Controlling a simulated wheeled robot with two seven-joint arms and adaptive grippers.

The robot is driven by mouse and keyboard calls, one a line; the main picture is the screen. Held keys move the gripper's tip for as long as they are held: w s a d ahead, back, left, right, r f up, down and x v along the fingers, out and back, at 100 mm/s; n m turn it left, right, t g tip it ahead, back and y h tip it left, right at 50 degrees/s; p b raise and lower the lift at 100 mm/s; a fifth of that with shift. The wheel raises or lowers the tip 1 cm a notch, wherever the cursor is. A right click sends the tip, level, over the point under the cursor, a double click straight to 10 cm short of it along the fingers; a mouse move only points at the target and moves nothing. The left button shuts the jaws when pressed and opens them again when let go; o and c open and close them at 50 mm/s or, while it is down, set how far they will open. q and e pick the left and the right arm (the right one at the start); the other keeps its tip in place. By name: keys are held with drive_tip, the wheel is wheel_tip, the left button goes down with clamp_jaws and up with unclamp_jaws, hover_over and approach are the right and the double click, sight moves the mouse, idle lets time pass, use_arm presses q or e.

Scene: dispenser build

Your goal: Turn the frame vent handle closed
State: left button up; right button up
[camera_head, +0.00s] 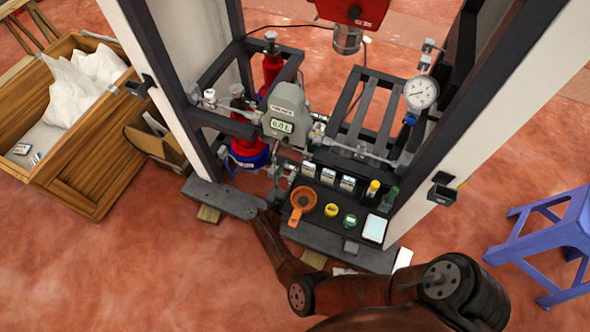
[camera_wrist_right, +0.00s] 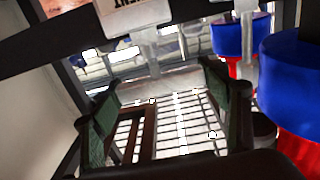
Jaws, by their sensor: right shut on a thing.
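My right arm reaches up from the lower right in the head view to the front of the dark frame. Its gripper is mostly hidden there among dark parts, left of the orange ring-shaped tool. In the right wrist view my right gripper (camera_wrist_right: 163,92) shows two fingers with green pads, set apart. They are shut on a pale grey bar, the frame vent handle (camera_wrist_right: 158,84), which spans between the pads. The handle's exact angle is hard to tell. My left gripper is not in view.
Red cylinders with blue bands (camera_head: 248,152) stand inside the frame, close to the right gripper (camera_wrist_right: 300,85). A grey display box (camera_head: 287,110) and a round gauge (camera_head: 420,93) sit higher. A dark tray holds an orange tool (camera_head: 303,201). A blue stool (camera_head: 552,232) stands right.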

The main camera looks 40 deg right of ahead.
drive_tip(key=o, duration=1.2)
drive_tip(key=shift+c, duration=0.2)
